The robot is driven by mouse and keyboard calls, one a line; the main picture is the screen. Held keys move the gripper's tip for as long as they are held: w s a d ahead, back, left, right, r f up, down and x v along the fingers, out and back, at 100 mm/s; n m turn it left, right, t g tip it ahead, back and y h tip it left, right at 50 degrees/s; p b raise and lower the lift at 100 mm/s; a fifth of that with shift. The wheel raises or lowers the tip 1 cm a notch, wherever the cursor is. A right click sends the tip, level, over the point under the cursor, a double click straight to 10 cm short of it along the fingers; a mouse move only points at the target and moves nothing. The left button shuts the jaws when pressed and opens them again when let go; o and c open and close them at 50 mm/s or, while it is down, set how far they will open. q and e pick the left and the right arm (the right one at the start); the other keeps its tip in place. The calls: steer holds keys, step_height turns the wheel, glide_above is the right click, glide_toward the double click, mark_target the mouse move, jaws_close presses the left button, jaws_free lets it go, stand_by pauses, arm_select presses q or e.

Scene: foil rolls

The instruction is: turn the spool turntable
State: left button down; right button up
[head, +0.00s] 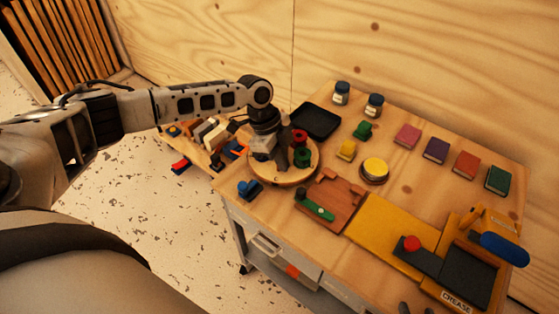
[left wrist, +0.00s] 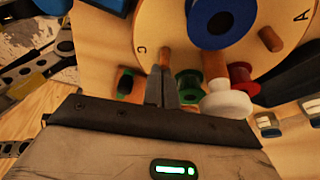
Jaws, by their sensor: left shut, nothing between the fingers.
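The spool turntable is a round wooden disc (head: 262,172) on the bench, partly covered by my left gripper (head: 282,160). In the left wrist view the disc (left wrist: 150,20) shows letters C and A and short wooden pegs. A blue spool (left wrist: 222,18), a green spool (left wrist: 188,86), a red spool (left wrist: 240,76) and a white spool (left wrist: 227,101) appear there. My left gripper (left wrist: 163,72) is shut and empty, its tips close to the peg (left wrist: 165,56) by the C. I cannot tell whether they touch. My right gripper is not in view.
A black tray (head: 316,120) lies behind the turntable. A blue piece (head: 249,189) and a reddish-brown holder (head: 331,200) are in front. A yellow block (head: 346,150), a round yellow-topped tin (head: 374,171) and a yellow creasing station (head: 392,232) lie to the right.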

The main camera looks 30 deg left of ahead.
arm_select(q)
steer(key=shift+s+a+f+m+g+b, duration=0.15)
steer(key=shift+a+m, duration=0.1)
steer(key=shift+m, duration=0.2)
steer(key=shift+s+a+r+m+g+b, duration=0.1)
steer(key=shift+a+m+g+b, duration=0.1)
steer(key=shift+m, duration=0.25)
arm_select(e)
steer(key=shift+w+a+r, duration=0.1)
steer(key=shift+w+a, duration=0.15)
arm_select(q)
steer(key=shift+a+m, duration=0.3)
steer(key=shift+m, duration=0.4)
steer(key=shift+a, duration=0.35)
arm_select(e)
steer(key=shift+s+d, duration=0.1)
steer(key=shift+d, duration=0.05)
arm_select(q)
steer(key=shift+d, duration=0.1)
